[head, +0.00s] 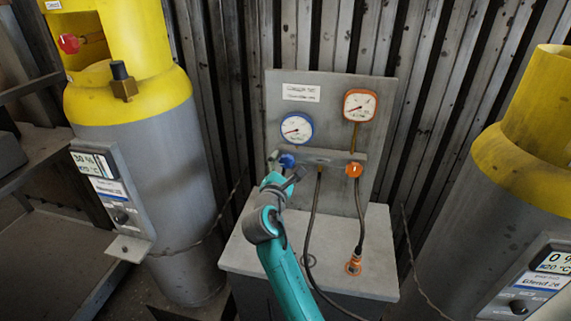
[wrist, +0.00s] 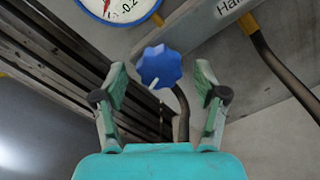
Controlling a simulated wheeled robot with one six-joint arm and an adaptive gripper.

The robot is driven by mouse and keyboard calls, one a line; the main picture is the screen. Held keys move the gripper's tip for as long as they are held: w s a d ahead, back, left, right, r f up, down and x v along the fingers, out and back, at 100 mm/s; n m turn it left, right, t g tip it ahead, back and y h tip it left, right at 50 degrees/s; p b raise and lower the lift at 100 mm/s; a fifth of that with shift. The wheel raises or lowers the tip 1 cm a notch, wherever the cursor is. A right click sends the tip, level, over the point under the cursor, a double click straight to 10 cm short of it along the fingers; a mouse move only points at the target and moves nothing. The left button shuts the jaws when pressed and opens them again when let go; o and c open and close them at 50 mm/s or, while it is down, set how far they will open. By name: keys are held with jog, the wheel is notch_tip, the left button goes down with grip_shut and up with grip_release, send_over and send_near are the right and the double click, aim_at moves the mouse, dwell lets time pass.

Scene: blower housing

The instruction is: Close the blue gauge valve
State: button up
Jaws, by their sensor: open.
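The blue gauge valve (head: 287,160) is a small blue knob below the blue-rimmed gauge (head: 296,128) on the grey panel. In the wrist view the lobed blue knob (wrist: 160,66) lies between and slightly beyond the fingertips, with a white mark on its lower part. My gripper (head: 284,172) is open in front of the knob; its fingers (wrist: 158,80) stand apart on both sides of it, with a gap to each. The blue-rimmed gauge is cut off at the top of the wrist view (wrist: 122,8). The arm hides part of the panel below the knob.
An orange knob (head: 354,169) and orange gauge (head: 360,105) are to the right on the panel. Dark hoses hang down to the grey cabinet top (head: 250,245). Yellow-topped grey cylinders stand left (head: 150,150) and right (head: 470,220). A corrugated wall is behind.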

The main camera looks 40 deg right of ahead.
jog(key=shift+w+d, duration=0.35)
jog(key=shift+d, duration=0.1)
jog(key=c, duration=1.1)
jog(key=shift+c, duration=0.2)
